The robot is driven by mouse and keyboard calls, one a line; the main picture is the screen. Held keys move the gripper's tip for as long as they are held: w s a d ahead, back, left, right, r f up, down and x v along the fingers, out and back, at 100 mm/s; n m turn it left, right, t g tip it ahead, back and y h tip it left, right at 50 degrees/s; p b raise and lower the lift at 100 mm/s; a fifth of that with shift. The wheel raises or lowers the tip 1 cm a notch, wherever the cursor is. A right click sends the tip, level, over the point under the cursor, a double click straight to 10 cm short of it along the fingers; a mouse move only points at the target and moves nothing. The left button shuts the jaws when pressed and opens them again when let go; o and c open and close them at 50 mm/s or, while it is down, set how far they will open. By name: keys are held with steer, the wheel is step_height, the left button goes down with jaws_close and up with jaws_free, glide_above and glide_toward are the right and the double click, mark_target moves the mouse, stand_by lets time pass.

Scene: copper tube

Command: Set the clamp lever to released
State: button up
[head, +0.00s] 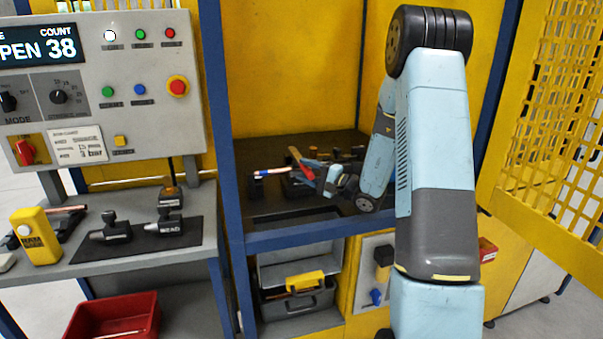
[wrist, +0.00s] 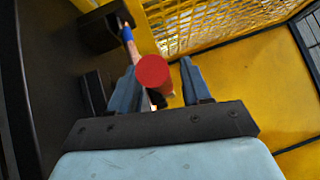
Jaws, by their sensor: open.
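The clamp lever shows as a red bar (head: 302,163) standing tilted over the dark bench inside the yellow cell. In the wrist view its round red end (wrist: 153,72) lies between the two fingers of my gripper (wrist: 160,85). The fingers are open, with a gap visible on the right; on the left I cannot tell if one touches.
A blue frame post (head: 222,130) and front rail (head: 300,238) border the cell opening. A yellow mesh door (head: 545,150) stands open at right. The control panel (head: 100,80), a side table (head: 150,262) and a red bin (head: 115,315) are at left.

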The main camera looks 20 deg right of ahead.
steer(key=shift+c, duration=0.5)
jaws_close()
